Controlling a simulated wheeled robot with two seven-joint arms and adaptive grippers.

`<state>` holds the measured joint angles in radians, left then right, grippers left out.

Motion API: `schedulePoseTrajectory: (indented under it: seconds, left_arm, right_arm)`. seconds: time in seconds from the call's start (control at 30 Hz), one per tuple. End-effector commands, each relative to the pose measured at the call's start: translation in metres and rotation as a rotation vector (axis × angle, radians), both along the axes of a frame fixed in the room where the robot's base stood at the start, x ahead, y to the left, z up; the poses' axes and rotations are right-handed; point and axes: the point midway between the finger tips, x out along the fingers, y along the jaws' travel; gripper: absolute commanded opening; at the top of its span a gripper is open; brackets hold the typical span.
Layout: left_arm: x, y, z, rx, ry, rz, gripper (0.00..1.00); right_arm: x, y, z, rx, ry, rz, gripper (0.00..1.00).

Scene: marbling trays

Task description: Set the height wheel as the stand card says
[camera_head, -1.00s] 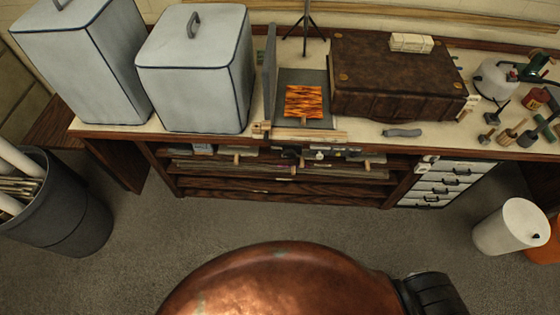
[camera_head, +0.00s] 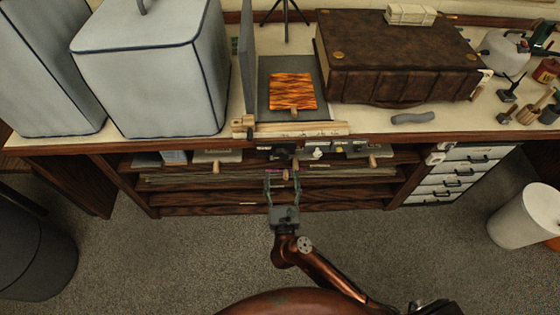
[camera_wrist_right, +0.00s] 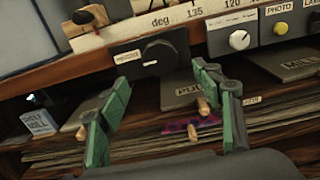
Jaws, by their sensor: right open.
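A round black wheel (camera_wrist_right: 163,55) sits on a dark panel under the table edge, with a small light label (camera_wrist_right: 127,57) at its left that is too blurred to read. In the head view the wheel (camera_head: 283,153) shows small, above my right gripper (camera_head: 283,178). In the right wrist view, my right gripper (camera_wrist_right: 160,74) is open and empty, its green fingers spread below the wheel, which lies beyond the gap. They look apart from it. I cannot make out a readable stand card. My left gripper is not in view.
A wooden scale (camera_wrist_right: 180,17) runs above. Shelves with papers (camera_head: 330,175) lie below. An orange marbled sheet (camera_head: 292,92), a brown case (camera_head: 400,65) and grey bins (camera_head: 150,70) stand on the table.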

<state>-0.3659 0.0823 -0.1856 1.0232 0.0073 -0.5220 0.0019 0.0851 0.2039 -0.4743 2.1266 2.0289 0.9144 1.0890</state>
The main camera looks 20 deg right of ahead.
Motion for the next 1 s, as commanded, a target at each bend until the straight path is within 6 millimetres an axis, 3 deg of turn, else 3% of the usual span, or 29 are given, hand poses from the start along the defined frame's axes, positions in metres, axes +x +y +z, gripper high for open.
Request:
schedulePoseTrajectory:
  seconds: [0.3,0.5,0.87,1.0]
  left_arm:
    - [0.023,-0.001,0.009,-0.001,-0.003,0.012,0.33]
    - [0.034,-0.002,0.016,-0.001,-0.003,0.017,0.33]
    - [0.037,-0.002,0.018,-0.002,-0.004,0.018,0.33]
    - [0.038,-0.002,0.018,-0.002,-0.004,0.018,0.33]
  right_arm:
    - [0.047,-0.014,0.0,-0.003,-0.002,0.0,0.6]
    - [0.066,-0.02,0.0,-0.003,-0.001,-0.001,0.6]
    - [0.071,-0.021,0.001,-0.003,0.0,-0.001,0.59]
    - [0.07,-0.021,0.001,-0.004,0.0,-0.001,0.5]
